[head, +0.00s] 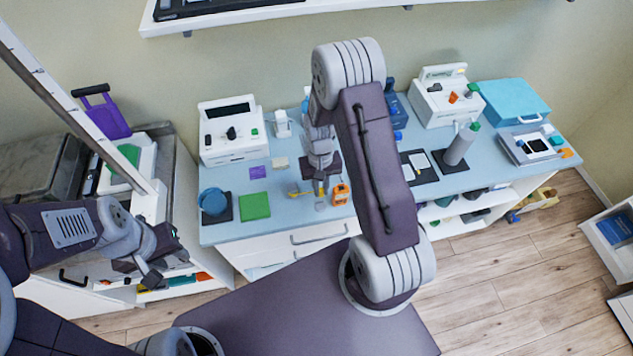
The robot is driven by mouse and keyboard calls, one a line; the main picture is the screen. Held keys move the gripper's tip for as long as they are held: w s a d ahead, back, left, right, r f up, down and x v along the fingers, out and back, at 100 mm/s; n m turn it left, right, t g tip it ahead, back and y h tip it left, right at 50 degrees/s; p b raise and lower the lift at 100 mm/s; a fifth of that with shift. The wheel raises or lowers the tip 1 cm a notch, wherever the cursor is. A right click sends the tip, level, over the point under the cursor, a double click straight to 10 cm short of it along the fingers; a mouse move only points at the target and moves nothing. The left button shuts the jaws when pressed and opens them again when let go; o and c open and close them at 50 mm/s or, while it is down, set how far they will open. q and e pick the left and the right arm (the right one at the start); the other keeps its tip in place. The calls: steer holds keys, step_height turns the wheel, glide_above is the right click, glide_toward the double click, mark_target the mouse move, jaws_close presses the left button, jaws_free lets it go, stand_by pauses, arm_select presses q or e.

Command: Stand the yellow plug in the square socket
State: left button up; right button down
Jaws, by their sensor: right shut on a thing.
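My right gripper (320,186) points down over the blue worktop (300,228), near its front edge. It is shut on a small yellow piece (319,189), which seems to be the yellow plug; the fingers hide most of it. An orange block (341,195) with a dark mark stands close on the right. I cannot make out which thing is the square socket. My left gripper (148,274) hangs at the left, in front of the left cabinet, away from these things; its jaw opening is unclear.
A green square (254,206), a purple square (258,172) and a blue round pot (213,201) lie to the left. A white device (232,130) stands behind. A grey bottle (460,145) stands to the right. My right arm covers the worktop's middle.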

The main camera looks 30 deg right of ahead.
mark_target(321, 196)
steer(key=shift+w+f+b, duration=0.1)
steer(key=shift+f+b, duration=0.3)
steer(key=shift+f, duration=0.1)
step_height(321, 196, down, 4)
steer(key=b, duration=0.3)
steer(key=shift+f+b, duration=0.15)
steer(key=shift+b, duration=0.25)
steer(key=shift+p, duration=0.3)
steer(key=shift+f+b, duration=0.9)
steer(key=shift+f, duration=0.2)
stand_by(1.0)
steer(key=shift+r, duration=0.1)
steer(key=c, duration=0.9)
jaws_free()
steer(key=shift+o, duration=0.2)
